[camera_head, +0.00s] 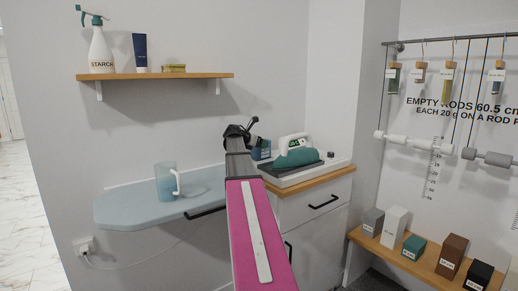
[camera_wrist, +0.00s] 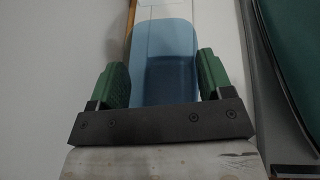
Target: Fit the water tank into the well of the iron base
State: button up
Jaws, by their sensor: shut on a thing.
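The water tank (camera_wrist: 165,40) is a translucent blue box. In the wrist view it stands between the two green fingers of my gripper (camera_wrist: 163,78), which is shut on it. In the head view a small blue part of the tank (camera_head: 262,150) shows just right of my arm, beside the iron base (camera_head: 312,172). The base is white and sits on the wood-topped cabinet, with a teal iron (camera_head: 297,153) on its grey plate. My arm hides the base's left end and the fingers in the head view. I cannot see the well or whether the tank touches it.
A pale blue ironing board (camera_head: 130,209) with a clear blue jug (camera_head: 166,181) lies left of my arm. A wall shelf (camera_head: 155,76) holds a starch bottle, a tube and a small box. A low bench (camera_head: 425,262) with several blocks stands at right, under hanging rods.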

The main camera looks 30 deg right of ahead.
jog(key=shift+f, duration=1.1)
jog(key=shift+f, duration=0.1)
jog(key=o, duration=1.4)
jog(key=shift+a+r, duration=0.15)
jog(key=shift+r, duration=0.05)
jog(key=v, duration=1.1)
jog(key=shift+s+a+r, duration=0.1)
jog(key=shift+a+r, duration=0.05)
jog(key=shift+a, duration=0.2)
